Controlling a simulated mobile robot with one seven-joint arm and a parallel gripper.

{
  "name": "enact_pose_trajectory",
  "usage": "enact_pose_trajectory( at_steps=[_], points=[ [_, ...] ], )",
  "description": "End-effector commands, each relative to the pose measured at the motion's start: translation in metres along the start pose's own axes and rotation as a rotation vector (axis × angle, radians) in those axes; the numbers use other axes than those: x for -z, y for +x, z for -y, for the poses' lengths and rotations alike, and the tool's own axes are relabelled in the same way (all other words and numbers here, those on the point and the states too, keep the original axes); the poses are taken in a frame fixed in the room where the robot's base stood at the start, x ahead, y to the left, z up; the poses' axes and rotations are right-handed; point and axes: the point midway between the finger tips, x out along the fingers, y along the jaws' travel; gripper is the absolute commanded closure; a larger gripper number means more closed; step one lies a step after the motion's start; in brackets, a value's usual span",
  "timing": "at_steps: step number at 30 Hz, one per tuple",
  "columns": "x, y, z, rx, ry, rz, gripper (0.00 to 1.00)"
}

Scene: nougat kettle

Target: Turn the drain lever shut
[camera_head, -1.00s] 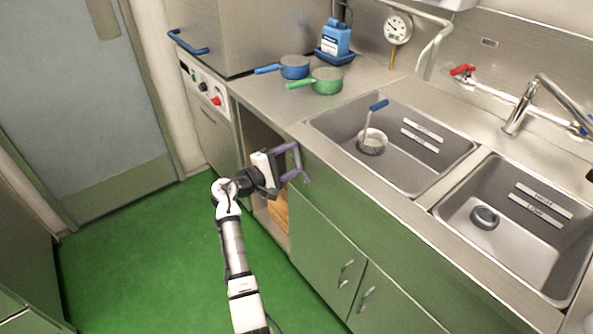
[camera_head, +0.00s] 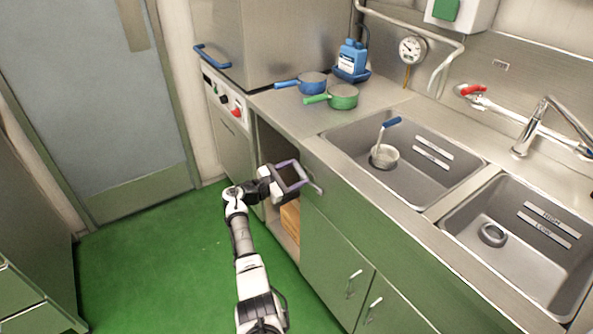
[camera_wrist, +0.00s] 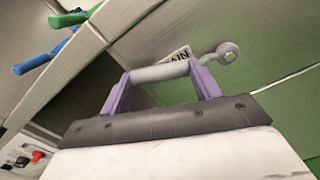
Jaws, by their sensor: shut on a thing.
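The drain lever is a grey bar with a round end piece, on the green front panel just under the counter edge. In the wrist view the lever (camera_wrist: 160,73) runs across between the two purple fingers of my gripper (camera_wrist: 163,76), its round end to the right. A partly hidden label (camera_wrist: 179,55) ending in "IN" sits behind it. In the head view my gripper (camera_head: 303,175) is at the panel beside the open cabinet bay, shut on the lever (camera_head: 317,188), whose end juts out to the right.
The counter edge runs just above my gripper. A blue pan (camera_head: 312,83), a green pan (camera_head: 343,97) and a blue bottle (camera_head: 353,57) stand on the counter. The left sink (camera_head: 430,176) holds a strainer (camera_head: 385,157). The green floor is clear at left.

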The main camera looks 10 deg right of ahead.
Motion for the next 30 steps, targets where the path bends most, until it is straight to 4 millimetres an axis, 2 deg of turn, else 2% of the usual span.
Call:
enact_pose_trajectory(
  at_steps=[6,13,30],
  points=[
    [0.015,0.0,0.001,0.0,-0.177,0.0,0.78],
    [0.027,0.0,0.004,0.0,-0.306,-0.002,0.78],
    [0.034,-0.001,0.007,0.0,-0.391,-0.003,0.78]
  ],
)
